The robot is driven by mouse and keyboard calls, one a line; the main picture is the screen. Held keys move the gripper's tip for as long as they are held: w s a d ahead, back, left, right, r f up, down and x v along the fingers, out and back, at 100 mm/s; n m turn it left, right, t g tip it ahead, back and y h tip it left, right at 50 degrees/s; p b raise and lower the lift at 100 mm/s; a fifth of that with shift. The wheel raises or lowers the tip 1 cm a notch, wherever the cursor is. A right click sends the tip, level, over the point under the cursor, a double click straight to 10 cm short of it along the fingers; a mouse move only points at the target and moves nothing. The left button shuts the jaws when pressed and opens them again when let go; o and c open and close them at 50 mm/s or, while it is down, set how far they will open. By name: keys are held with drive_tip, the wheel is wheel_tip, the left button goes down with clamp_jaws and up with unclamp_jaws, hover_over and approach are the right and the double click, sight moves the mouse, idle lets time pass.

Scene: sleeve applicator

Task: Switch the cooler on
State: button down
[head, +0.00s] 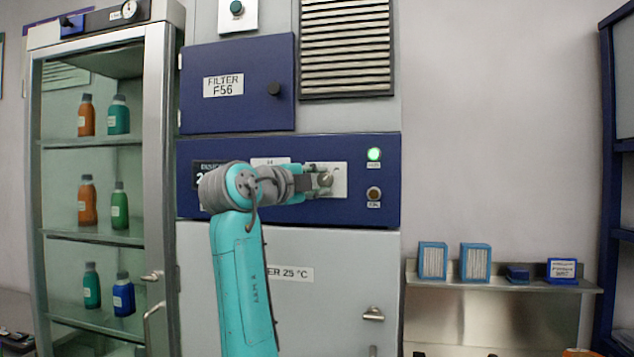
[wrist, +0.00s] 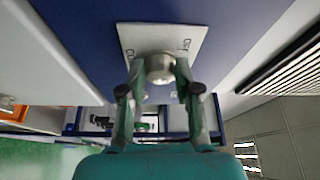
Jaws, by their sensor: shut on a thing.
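The cooler is the tall unit with a blue control panel (head: 385,207) across its middle and a pale lower door (head: 340,295). A rotary switch knob (head: 325,180) sits on a light plate (head: 340,172) on that panel. In the wrist view the round metal knob (wrist: 159,68) stands out from its plate (wrist: 185,38), between the fingers. My gripper (wrist: 160,82) is shut on the knob. In the head view my gripper (head: 312,181) reaches it from the left. A green lamp (head: 374,154) is lit on the panel, and an amber lamp (head: 374,193) below it looks dark. My arm partly hides the panel's display (head: 203,181).
A glass-door cabinet (head: 160,120) with bottles stands at the left. Above the panel are a blue filter door (head: 250,105) and a louvred vent (head: 346,45). A steel shelf (head: 500,286) with small boxes is at the right. The wall between panel and right rack (head: 608,180) is clear.

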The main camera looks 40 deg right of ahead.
drive_tip(key=c, duration=0.8)
unclamp_jaws()
drive_tip(key=v, duration=1.2)
drive_tip(key=shift+f, duration=0.1)
drive_tip(key=shift+w, duration=0.1)
